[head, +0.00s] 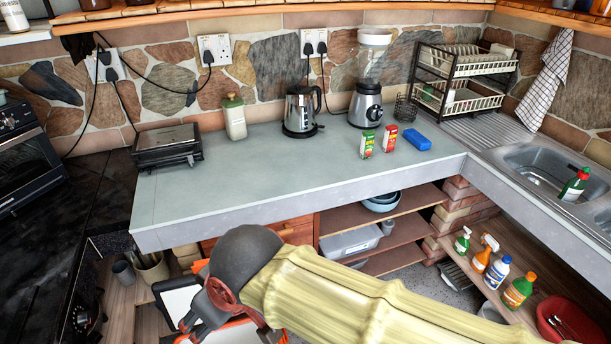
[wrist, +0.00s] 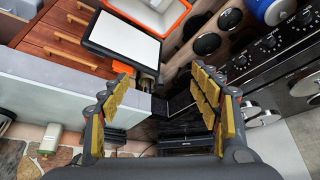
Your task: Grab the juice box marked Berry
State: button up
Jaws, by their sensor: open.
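Two small juice boxes stand upright near the front right part of the grey counter (head: 270,165) in the head view. One is a green and white juice box (head: 367,144); to its right is a red juice box (head: 390,137). Their lettering is too small to read, so I cannot tell which is marked Berry. In the wrist view my gripper (wrist: 161,80) is open and empty, with its yellow-padded fingers spread wide. It is away from both boxes, and neither shows in the wrist view.
A blue block (head: 417,139) lies right of the boxes. Behind are a blender (head: 366,104), a kettle (head: 301,112) and a cream canister (head: 234,116); a black grill (head: 167,146) stands left. The sink (head: 545,165) is at right. The counter's front middle is clear.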

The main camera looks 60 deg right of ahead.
aim_at(391, 131)
jog(key=z, duration=2.4)
jog(key=u, duration=0.25)
jog(key=i+l+u, duration=0.15)
jog(key=l+u, duration=0.2)
jog(key=i+l+u, duration=0.1)
jog(key=l+u, duration=0.2)
jog(key=i+l+u, duration=0.1)
jog(key=l, duration=0.45)
jog(key=i+l, duration=0.15)
jog(key=l, duration=0.4)
jog(key=i+l+u, duration=0.15)
jog(key=l, duration=0.95)
jog(key=i+u, duration=0.05)
jog(key=i, duration=0.05)
